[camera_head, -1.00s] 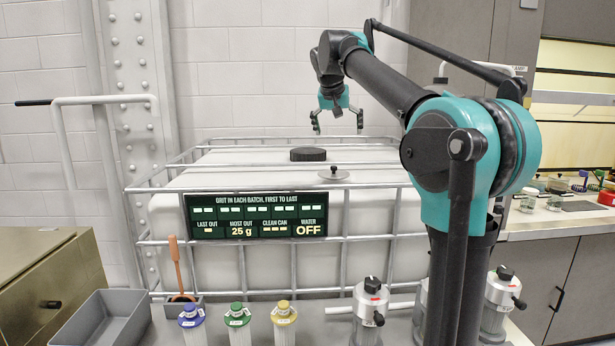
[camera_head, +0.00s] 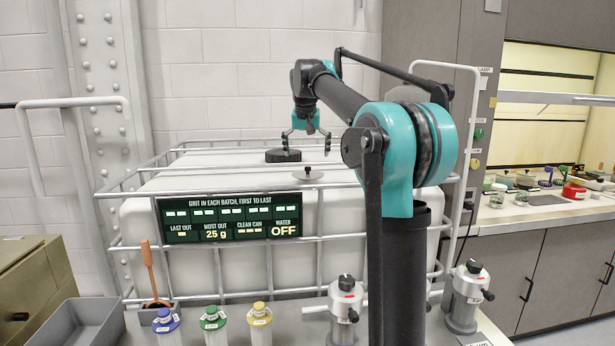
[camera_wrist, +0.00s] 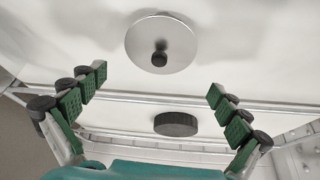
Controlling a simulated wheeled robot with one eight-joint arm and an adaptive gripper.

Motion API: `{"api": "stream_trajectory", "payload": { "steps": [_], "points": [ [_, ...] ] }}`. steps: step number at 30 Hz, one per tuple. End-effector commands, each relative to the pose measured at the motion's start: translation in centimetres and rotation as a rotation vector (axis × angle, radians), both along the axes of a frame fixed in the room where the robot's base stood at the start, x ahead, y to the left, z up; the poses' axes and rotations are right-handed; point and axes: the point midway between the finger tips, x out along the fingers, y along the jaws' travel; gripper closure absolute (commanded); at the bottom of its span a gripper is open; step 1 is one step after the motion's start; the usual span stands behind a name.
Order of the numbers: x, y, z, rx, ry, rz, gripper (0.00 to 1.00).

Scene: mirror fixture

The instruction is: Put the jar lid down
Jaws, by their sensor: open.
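The jar lid (camera_head: 312,176) is a round, shiny metal disc with a small black knob. It lies flat, knob up, on the white tank top near the front rail in the head view. It also shows in the wrist view (camera_wrist: 150,32), at the top of the picture. My gripper (camera_head: 306,148) is open and empty over the tank top, behind the lid in the head view. In the wrist view the spread green-padded fingers (camera_wrist: 158,84) are apart from the lid. No jar is clearly seen beside the lid.
A black cap (camera_head: 283,155) sits on the tank (camera_head: 160,182) close to my gripper. A metal cage rail (camera_head: 240,187) surrounds the tank, with a sign (camera_head: 230,217) in front. Several capped canisters (camera_head: 260,320) and a grey bin (camera_head: 85,328) stand in front. A cluttered counter (camera_head: 530,215) is at right.

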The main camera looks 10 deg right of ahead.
Motion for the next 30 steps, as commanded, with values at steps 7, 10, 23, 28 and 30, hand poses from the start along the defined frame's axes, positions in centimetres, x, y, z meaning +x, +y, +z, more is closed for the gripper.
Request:
{"api": "stream_trajectory", "payload": {
  "steps": [7,10,23,28,30],
  "points": [
    [0.7,-0.2,-1.6,0.000,0.000,0.000,0.00],
    [1.1,-0.3,-2.9,0.000,0.000,-0.001,0.00],
    [2.3,-0.6,-5.8,0.000,0.000,-0.001,0.00],
    [2.3,-0.6,-5.7,0.000,0.000,-0.001,0.10],
    [2.3,-0.6,-5.7,0.000,0.000,-0.001,0.19]
  ]
}}
